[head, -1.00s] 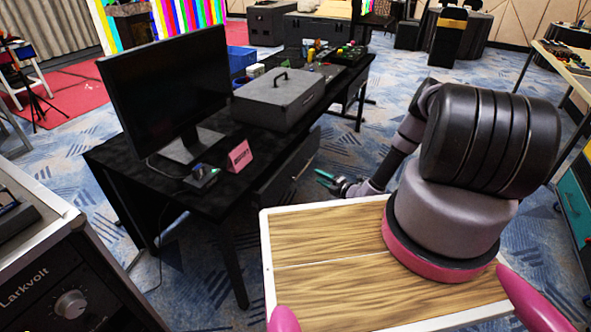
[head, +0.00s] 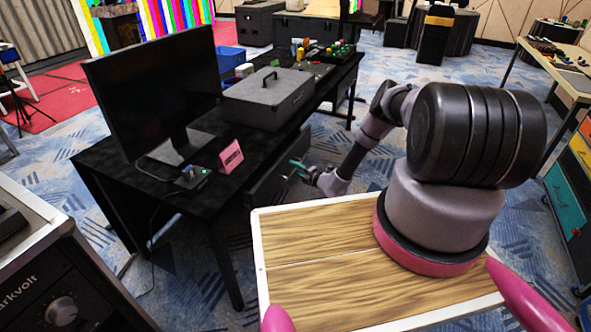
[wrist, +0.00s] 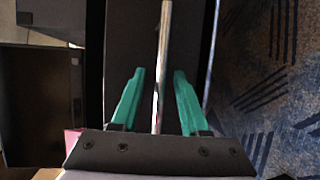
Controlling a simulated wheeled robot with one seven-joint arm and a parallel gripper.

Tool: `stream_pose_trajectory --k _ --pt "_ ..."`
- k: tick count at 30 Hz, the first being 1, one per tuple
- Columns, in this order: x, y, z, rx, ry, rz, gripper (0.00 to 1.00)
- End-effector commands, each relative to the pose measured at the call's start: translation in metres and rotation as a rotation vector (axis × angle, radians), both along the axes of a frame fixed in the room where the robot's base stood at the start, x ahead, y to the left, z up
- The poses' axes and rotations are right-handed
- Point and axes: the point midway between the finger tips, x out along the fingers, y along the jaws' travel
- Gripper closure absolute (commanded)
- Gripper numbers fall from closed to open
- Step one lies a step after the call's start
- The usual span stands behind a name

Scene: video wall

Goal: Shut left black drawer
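The black drawer (head: 276,176) is under the front side of the black desk (head: 120,170). Its front appears to stand out from the desk, but how far is hard to tell. My gripper (head: 299,164) is at the drawer front, by its handle. In the wrist view, my gripper (wrist: 158,74) has its two green fingers apart, with the long pale handle bar (wrist: 163,40) running between them. Gaps show on both sides of the bar, so the fingers are not closed on it. The dark drawer front (wrist: 187,45) lies behind the bar.
On the desk are a monitor (head: 150,85), a grey case (head: 268,98) and a pink card (head: 230,156). My wooden-topped base is close to the desk. Carpet (head: 385,75) is open beyond my arm.

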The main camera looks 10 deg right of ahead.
Motion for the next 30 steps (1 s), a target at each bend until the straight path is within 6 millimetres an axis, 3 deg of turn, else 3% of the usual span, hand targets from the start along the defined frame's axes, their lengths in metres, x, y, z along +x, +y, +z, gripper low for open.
stream_pose_trajectory --k 1,3,4,30 --pt "0.0000 -0.0001 0.0000 0.000 0.000 0.000 0.71" --pt "-0.0001 -0.0002 0.0000 0.000 0.000 0.000 0.97" --pt "-0.0001 -0.0002 -0.0001 0.000 0.000 0.000 1.00" --pt "-0.0002 -0.0004 0.0002 -0.001 -0.001 0.000 1.00"
